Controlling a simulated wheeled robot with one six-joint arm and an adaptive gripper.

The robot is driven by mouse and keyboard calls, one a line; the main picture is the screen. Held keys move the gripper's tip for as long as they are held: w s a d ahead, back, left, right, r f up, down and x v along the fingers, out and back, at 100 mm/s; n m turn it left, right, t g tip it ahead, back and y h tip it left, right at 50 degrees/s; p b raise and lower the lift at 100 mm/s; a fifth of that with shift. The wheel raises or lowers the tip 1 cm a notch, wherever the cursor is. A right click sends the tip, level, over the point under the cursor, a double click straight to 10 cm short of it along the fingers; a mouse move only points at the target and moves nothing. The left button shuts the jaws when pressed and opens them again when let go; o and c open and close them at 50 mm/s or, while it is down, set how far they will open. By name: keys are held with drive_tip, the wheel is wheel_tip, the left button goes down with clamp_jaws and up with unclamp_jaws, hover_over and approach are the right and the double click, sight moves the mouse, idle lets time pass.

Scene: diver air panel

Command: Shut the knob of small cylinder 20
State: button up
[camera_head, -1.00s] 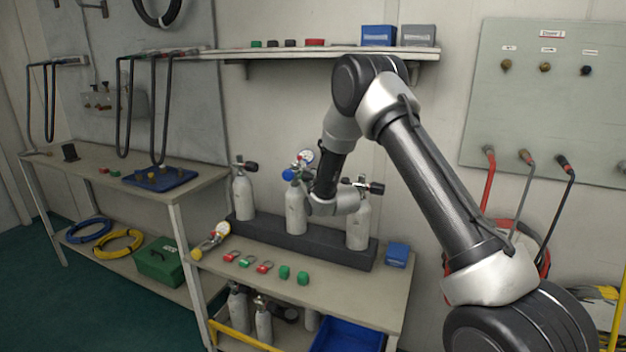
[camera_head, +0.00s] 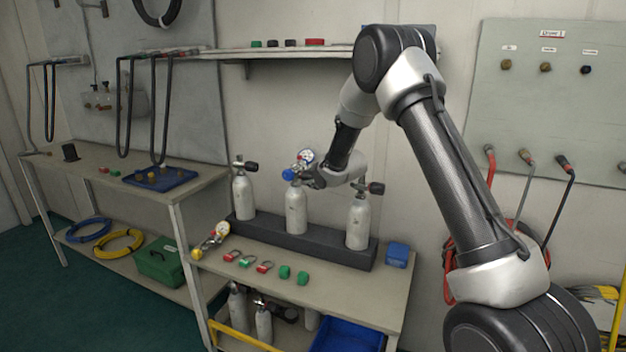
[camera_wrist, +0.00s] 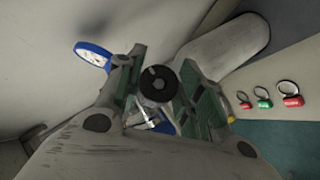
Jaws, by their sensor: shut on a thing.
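Three small pale cylinders stand upright in a dark rack (camera_head: 262,232) on the bench; their numbers are not readable. My gripper (camera_head: 308,177) is at the valve of the middle cylinder (camera_head: 296,212), which carries a round gauge (camera_head: 306,156) and a blue part (camera_head: 288,174). In the wrist view the jaws are closed around a round black knob (camera_wrist: 158,85), with the pale cylinder body (camera_wrist: 232,48) behind. The left cylinder (camera_head: 243,197) and right cylinder (camera_head: 358,223) each show a black knob, apart from my gripper.
Red and green tags (camera_head: 264,267) lie along the bench front, with a yellow-ended gauge (camera_head: 212,240) to their left. A blue box (camera_head: 397,254) sits right of the rack. A shelf (camera_head: 300,54) hangs above. My forearm passes above the right cylinder.

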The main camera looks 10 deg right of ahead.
idle(0.4)
drive_tip(key=o, duration=1)
drive_tip(key=v, duration=1.2)
